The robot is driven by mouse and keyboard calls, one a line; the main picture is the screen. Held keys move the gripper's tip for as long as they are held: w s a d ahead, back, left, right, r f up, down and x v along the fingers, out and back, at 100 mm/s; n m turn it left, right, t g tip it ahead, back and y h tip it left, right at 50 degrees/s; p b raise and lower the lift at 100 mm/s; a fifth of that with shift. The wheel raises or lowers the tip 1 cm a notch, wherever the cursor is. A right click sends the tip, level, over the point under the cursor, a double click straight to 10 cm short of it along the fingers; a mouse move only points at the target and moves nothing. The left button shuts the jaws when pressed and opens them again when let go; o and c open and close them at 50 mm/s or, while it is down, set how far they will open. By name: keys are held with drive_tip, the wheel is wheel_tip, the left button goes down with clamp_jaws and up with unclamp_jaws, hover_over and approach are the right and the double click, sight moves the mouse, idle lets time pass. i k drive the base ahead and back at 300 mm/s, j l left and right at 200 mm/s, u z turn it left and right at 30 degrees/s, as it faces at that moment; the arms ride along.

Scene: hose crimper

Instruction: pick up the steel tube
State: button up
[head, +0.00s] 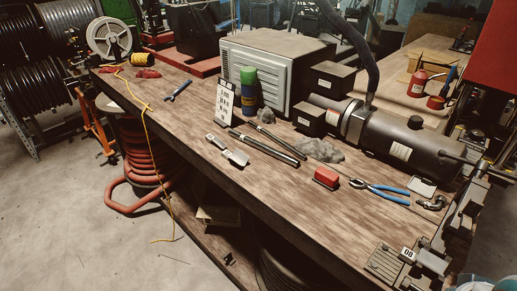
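A long, thin dark tube with a grey sheen (264,145), likely the steel tube, lies flat on the wooden workbench (330,225), near the middle of its front half. A second, thinner dark rod (278,139) lies just behind it, and the two come close together at their right ends. A flat metal scraper-like tool (230,150) lies just in front of the tube, to its left. Nothing covers the tube's middle. My gripper does not show in the head view.
A green-capped spray can (248,90) and a label card (224,103) stand behind the tube. A grey rag (318,150), red block (326,178) and blue-handled pliers (379,190) lie to its right. A large motor-like cylinder (410,142) and metal cabinet (270,70) stand behind.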

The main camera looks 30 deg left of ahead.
sight(290, 159)
drive_tip(key=k+j, duration=0.2)
drive_tip(key=j, duration=0.2)
drive_tip(key=k+j+z, duration=0.1)
drive_tip(key=j, duration=0.25)
drive_tip(key=k+j, duration=0.35)
drive_tip(key=j+z, duration=0.35)
drive_tip(key=j, duration=1.55)
drive_tip(key=i+j+z, duration=0.1)
drive_tip(key=i+j, duration=0.7)
drive_tip(key=j, duration=0.2)
drive_tip(key=l+z, duration=0.05)
